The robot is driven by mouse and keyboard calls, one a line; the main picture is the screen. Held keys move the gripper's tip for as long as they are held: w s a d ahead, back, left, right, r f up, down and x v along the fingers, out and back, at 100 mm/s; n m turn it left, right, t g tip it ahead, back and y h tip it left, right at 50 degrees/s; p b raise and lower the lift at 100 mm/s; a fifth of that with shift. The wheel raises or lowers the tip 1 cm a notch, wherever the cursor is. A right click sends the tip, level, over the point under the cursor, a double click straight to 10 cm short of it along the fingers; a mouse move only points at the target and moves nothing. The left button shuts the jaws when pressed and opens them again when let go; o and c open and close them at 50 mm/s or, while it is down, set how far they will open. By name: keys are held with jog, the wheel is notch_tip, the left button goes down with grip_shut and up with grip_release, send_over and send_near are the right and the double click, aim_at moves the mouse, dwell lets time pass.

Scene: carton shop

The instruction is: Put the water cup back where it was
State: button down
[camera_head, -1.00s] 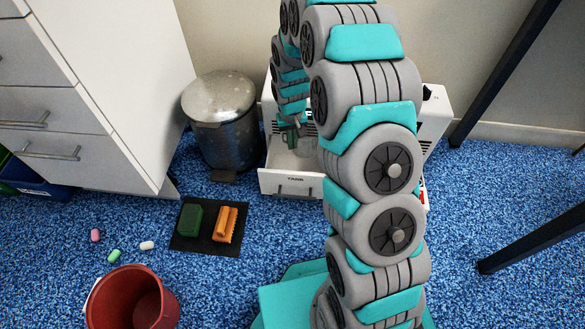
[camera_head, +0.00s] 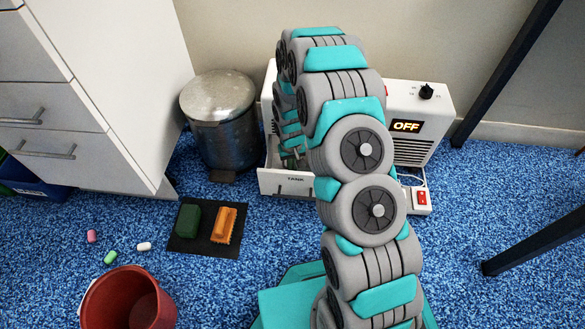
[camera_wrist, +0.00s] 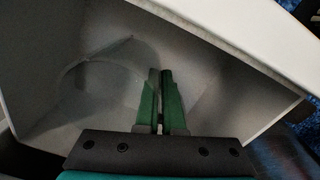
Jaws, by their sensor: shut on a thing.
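The water cup (camera_wrist: 95,85) is a clear, faint rounded shape in the wrist view, inside the white drawer marked TANK (camera_head: 287,187). My gripper (camera_wrist: 161,72) has its green fingers close together at the right edge of the cup and is shut on its wall. In the head view my gripper (camera_head: 290,156) is down in the open drawer, partly hidden by my arm; the cup cannot be made out there. Whether the cup rests on the drawer floor, I cannot tell.
The drawer belongs to a white machine (camera_head: 416,150) with an OFF display. A metal bin (camera_head: 222,125) stands left of it. A black mat (camera_head: 222,248) with a green and an orange block, a red bucket (camera_head: 128,300) and a red power switch (camera_head: 422,198) are on the blue carpet.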

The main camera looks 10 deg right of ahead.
jog(key=c, duration=1)
grip_release()
jog(key=shift+f, duration=0.1)
jog(key=shift+c, duration=0.2)
jog(key=r, duration=0.4)
jog(key=r+p, duration=0.1)
jog(key=r, duration=0.8)
jog(key=shift+s+a+p, duration=0.1)
jog(key=shift+s+p, duration=0.15)
jog(key=shift+p, duration=0.15)
jog(key=s+d+r, duration=0.1)
jog(key=s+r, duration=1.4)
jog(key=r, duration=0.4)
jog(key=s+r+g, duration=0.1)
jog(key=s+r, duration=0.2)
jog(key=s, duration=0.7)
jog(key=s+r, duration=0.4)
jog(key=s, duration=0.7)
jog(key=shift+s+d+g, duration=0.3)
jog(key=shift+d+g, duration=0.05)
jog(key=shift+g, duration=0.05)
